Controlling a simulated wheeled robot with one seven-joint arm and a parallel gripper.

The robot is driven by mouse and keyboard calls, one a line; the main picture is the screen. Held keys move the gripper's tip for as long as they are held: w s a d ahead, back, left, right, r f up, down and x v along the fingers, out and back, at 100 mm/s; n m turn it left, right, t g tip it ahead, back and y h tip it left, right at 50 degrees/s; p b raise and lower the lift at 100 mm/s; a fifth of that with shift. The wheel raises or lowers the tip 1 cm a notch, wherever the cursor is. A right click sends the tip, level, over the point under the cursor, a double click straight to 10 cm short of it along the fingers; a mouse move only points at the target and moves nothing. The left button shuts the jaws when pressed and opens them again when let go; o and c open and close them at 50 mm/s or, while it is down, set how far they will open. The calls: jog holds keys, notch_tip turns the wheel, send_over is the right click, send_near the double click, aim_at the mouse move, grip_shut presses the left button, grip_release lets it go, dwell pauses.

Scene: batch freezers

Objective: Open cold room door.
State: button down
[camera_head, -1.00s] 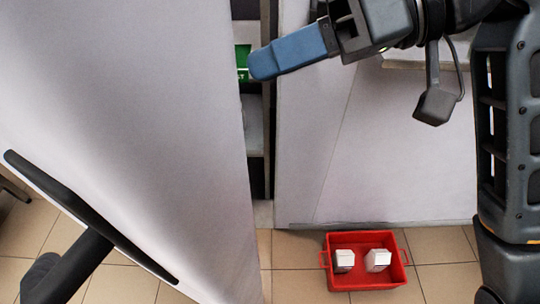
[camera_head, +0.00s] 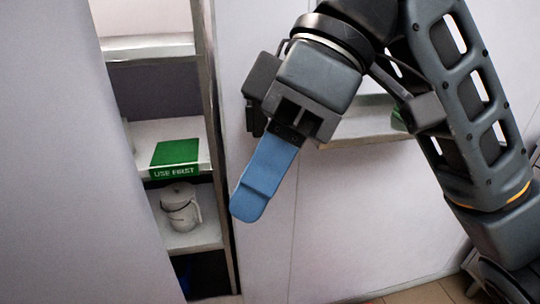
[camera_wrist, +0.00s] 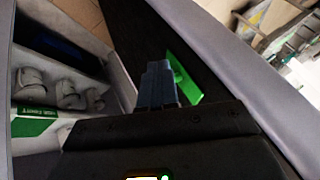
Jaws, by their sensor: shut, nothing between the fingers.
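The cold room door (camera_head: 70,190) is the large pale grey panel at the left of the head view. It stands ajar, with a gap between it and the pale wall on the right. Its handle is out of the head view. My gripper (camera_head: 248,205), with blue fingers, is shut and empty. In the head view it points down, just right of the gap. In the wrist view my blue fingers (camera_wrist: 160,85) show against a dark surface, with shelf contents to their left. I cannot tell whether they touch the door.
Shelves (camera_head: 150,48) show through the gap. A green "USE FIRST" item (camera_head: 175,155) lies on one, and a white lidded jug (camera_head: 180,208) stands below. The wrist view shows several white jugs (camera_wrist: 68,95) and a green piece (camera_wrist: 183,78) beside my fingers.

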jog(key=s+a+f, duration=0.3)
jog(key=s, duration=0.2)
jog(key=shift+s+f, duration=0.35)
jog(key=shift+f, duration=0.05)
jog(key=shift+s, duration=0.1)
